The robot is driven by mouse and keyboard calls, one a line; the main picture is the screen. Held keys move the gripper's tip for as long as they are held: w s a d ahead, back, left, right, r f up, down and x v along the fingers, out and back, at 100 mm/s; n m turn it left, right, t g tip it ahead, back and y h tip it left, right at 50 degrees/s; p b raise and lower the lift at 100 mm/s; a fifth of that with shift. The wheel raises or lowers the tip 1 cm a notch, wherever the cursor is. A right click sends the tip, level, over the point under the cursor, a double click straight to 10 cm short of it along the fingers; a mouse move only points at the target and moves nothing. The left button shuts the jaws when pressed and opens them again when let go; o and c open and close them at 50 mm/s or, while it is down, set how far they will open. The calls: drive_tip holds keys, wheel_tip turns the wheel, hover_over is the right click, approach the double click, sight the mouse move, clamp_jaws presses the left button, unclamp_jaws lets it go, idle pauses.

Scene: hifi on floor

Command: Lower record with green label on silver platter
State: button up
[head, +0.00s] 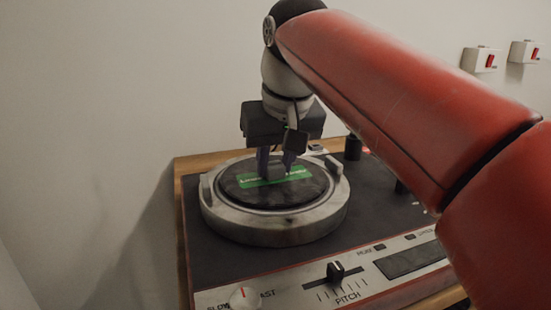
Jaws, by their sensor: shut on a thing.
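The black record (242,192) with a green label (256,183) lies level inside the ring of the silver platter (275,235). The platter's rim shows all around it. I cannot tell whether the record touches the platter or hangs just above it. My gripper (276,172) points straight down over the label and is shut on the record at its middle. The fingers hide the centre of the label and the exact grip.
The turntable deck (225,259) carries a pitch slider (336,272), a white knob (243,297) and dark posts (353,147) behind the platter. A wall stands close behind, with red switches (480,60) at right. My red arm covers the right side.

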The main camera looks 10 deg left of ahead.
drive_tip(key=o, duration=1.1)
drive_tip(key=w+a+r+p+v, duration=0.1)
drive_tip(key=p+v, duration=0.2)
drive_tip(key=v, duration=1)
drive_tip(key=shift+w, duration=0.35)
drive_tip(key=shift+a+r, duration=0.1)
drive_tip(key=shift+s, duration=0.1)
